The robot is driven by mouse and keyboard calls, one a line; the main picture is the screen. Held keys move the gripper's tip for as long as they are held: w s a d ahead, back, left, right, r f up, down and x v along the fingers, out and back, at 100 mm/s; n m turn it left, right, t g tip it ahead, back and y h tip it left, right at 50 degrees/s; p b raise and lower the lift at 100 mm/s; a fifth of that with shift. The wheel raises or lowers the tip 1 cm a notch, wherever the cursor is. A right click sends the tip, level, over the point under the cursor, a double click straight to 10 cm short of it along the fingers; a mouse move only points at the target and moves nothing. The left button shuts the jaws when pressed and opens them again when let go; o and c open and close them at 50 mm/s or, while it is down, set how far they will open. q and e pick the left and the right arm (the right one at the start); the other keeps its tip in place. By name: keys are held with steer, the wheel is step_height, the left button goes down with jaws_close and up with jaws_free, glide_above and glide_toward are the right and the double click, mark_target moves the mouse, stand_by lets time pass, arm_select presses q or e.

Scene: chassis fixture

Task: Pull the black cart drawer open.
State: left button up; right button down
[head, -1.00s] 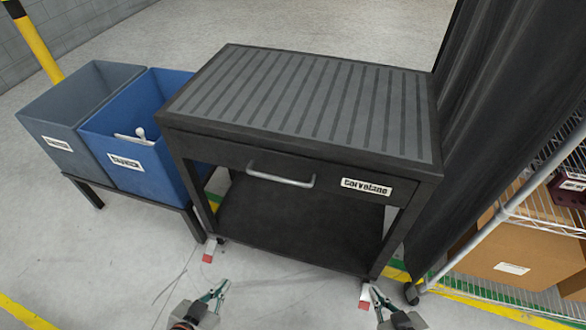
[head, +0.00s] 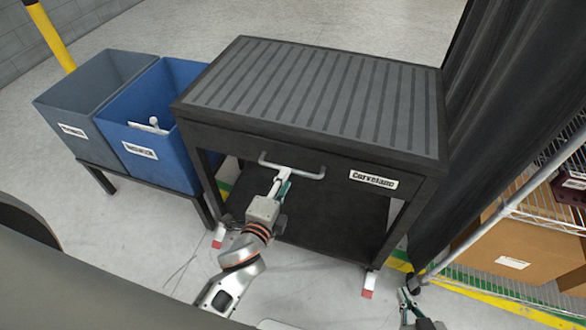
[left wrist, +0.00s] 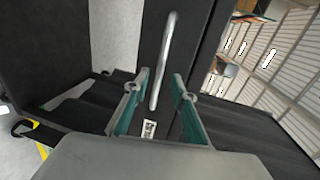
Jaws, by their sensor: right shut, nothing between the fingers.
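The black cart (head: 430,178) stands in the middle, with its drawer (head: 335,170) looking closed. A light metal bar handle (head: 312,176) is on the drawer front. My left gripper (head: 282,178) is at the left part of the handle. In the left wrist view, the teal fingers of my left gripper (left wrist: 160,80) are apart, with the handle (left wrist: 168,45) running between them. I see a gap on each side, so it is not clamped. My right gripper (head: 406,296) is low at the right, shut and empty, away from the cart.
A grey bin (head: 72,110) and a blue bin (head: 178,160) stand on a low stand left of the cart. A black curtain (head: 490,120) and a wire shelf with a cardboard box (head: 510,250) are at the right. Floor in front is open.

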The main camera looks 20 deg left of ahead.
arm_select(q)
steer(key=shift+w+f, duration=0.2)
steer(key=shift+w, duration=0.7)
steer(key=shift+w+f, duration=0.2)
steer(key=shift+w, duration=0.7)
steer(key=shift+w+f, duration=0.2)
steer(key=shift+w, duration=0.7)
jaws_close()
